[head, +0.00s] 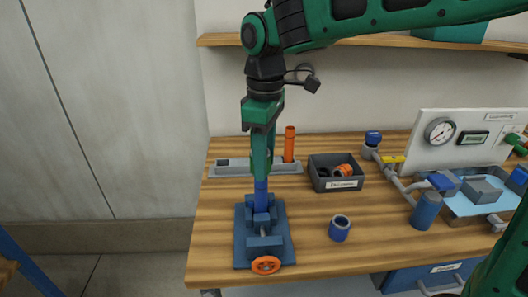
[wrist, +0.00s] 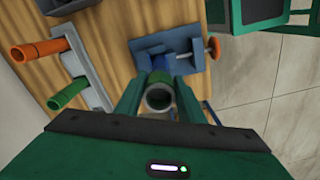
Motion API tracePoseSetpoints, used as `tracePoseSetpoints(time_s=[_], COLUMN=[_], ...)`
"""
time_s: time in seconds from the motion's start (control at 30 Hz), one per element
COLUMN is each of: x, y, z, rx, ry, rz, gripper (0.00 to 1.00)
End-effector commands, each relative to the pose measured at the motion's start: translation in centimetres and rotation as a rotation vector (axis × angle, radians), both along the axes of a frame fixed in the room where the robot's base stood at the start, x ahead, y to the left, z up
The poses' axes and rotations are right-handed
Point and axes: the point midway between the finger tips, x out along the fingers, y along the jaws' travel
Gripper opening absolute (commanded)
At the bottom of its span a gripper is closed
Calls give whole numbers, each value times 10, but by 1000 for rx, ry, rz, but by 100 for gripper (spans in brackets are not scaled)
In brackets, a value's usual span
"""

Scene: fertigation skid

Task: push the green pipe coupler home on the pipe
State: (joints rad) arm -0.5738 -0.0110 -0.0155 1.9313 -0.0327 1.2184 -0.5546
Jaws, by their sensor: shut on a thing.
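My gripper (head: 261,150) points straight down over the vise and is shut on the green pipe coupler. In the wrist view the coupler (wrist: 159,96) shows as a green ring with a pale grey inside, between my two fingers (wrist: 157,97). The blue pipe (head: 261,187) stands upright in the blue vise (head: 264,245), directly below the green. The green meets the pipe's top in the head view; how far the coupler sits over the pipe is hidden. The vise (wrist: 180,58) also shows in the wrist view, with its orange handwheel.
A grey rack (head: 232,168) behind the vise holds an upright orange pipe (head: 289,145); a green pipe (wrist: 70,88) beside it shows in the wrist view. A dark bin (head: 320,180), a blue ring-shaped part (head: 339,229) and a gauge panel (head: 470,138) stand to the right.

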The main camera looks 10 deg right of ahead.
Motion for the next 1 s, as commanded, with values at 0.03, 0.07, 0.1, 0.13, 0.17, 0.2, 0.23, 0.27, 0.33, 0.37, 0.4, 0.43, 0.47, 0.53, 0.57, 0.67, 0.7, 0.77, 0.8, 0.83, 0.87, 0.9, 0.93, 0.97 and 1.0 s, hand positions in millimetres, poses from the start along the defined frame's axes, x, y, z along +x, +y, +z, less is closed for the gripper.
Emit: tracePoseSetpoints(time_s=[0.03, 0.07, 0.1, 0.13, 0.17, 0.2, 0.23, 0.27, 0.33, 0.37, 0.4, 0.43, 0.47, 0.53, 0.57, 0.67, 0.7, 0.77, 0.8, 0.83, 0.87, 0.9, 0.93, 0.97, 1.0], x=[0, 0, 0, 0, 0, 0, 0, 0, 0, 0, 0, 0, 0, 0, 0, -1, -1, -1, -1, -1, -1, -2, -2, -2, -2], y=[0, 0, 0, 0, 0, 0, 0, 0, 0, 0, 0, 0, 0, 0, 0, -1, -1, -1, -1, -1, -1, -1, -1, -2, -2], z=[-2, -3, -3, -4, -4, -4, -4, -4, -4, -4, -4, -4, -4, -5, -5, -7, -8, -10, -11, -12, -12, -13, -14, -14, -14], rx=[-1, 0, 0, -1, -1, -1, -1, -1, -1, -1, -1, -1, -1, -1, -1, -1, 0, 0, 0, 0, 0, 0, -1, -1, -1], ry=[0, 1, 1, 0, 0, 0, 0, 0, 0, 0, 0, 0, 0, 0, 0, 0, 0, 0, 0, 0, 0, 0, 0, 0, 0], rz=[0, 0, 0, 0, 0, 0, 0, 0, 0, 0, 0, 0, 0, -1, -1, -1, -1, -1, -1, -1, -1, -1, -1, -1, -1], gripper=[13, 13, 13, 13, 13, 13, 13, 13, 13, 13, 13, 13, 13, 13, 13, 13, 13, 13, 13, 13, 13, 13, 13, 13, 13])
